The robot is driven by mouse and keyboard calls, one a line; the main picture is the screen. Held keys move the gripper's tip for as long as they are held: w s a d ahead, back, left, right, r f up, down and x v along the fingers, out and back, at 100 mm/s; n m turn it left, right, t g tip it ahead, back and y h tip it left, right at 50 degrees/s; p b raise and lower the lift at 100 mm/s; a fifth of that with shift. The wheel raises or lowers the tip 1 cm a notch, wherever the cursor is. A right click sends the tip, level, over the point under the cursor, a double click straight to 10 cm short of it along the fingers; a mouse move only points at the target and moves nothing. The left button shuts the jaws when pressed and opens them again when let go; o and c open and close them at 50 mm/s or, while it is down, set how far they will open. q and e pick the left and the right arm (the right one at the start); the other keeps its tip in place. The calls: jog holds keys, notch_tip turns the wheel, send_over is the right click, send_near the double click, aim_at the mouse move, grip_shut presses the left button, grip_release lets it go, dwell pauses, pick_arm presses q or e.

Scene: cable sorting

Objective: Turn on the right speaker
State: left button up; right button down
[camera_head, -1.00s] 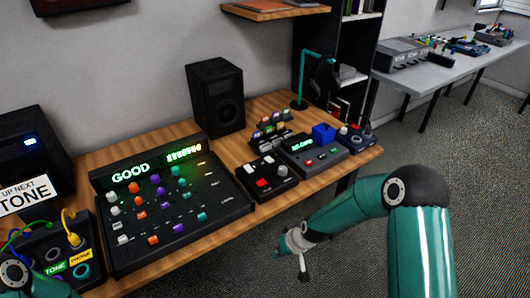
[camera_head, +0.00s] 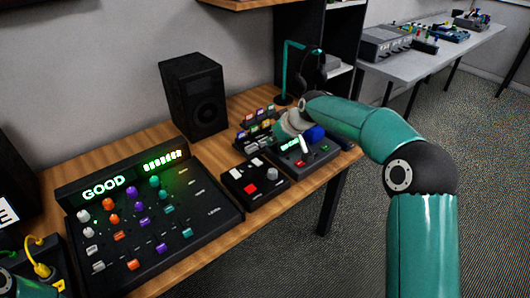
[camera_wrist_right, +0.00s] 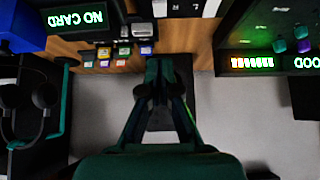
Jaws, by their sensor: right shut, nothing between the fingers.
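The right speaker (camera_head: 195,98) is a black upright box with a round cone, at the back of the wooden desk against the wall. No lit light shows on its front. My right gripper (camera_head: 306,146) is over the small devices to the right of the speaker, apart from it in the head view. In the right wrist view the gripper (camera_wrist_right: 166,72) is shut and empty. A dark block shows between and behind its fingers there; I cannot tell for sure that it is the speaker. Only a bit of my left arm shows at the lower left; its gripper is out of view.
A mixer (camera_head: 150,215) reading GOOD fills the desk's front left. A black box with a red button (camera_head: 250,188) and a card device (camera_head: 320,152) stand to its right. A headphone stand (camera_head: 284,75) is behind. Small coloured cards (camera_wrist_right: 118,52) stand in a rack.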

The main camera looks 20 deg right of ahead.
jog(key=p, duration=0.2)
send_over(258, 162)
jog(key=s, duration=0.1)
jog(key=f, duration=0.8)
jog(key=shift+s+d, duration=0.2)
jog(key=shift+s+d+f, duration=0.1)
jog(key=shift+s+f, duration=0.1)
jog(key=shift+f, duration=1)
pick_arm(q)
jog(key=shift+r, duration=1.1)
pick_arm(e)
jog(key=shift+s+f, duration=0.1)
jog(key=shift+f, duration=0.55)
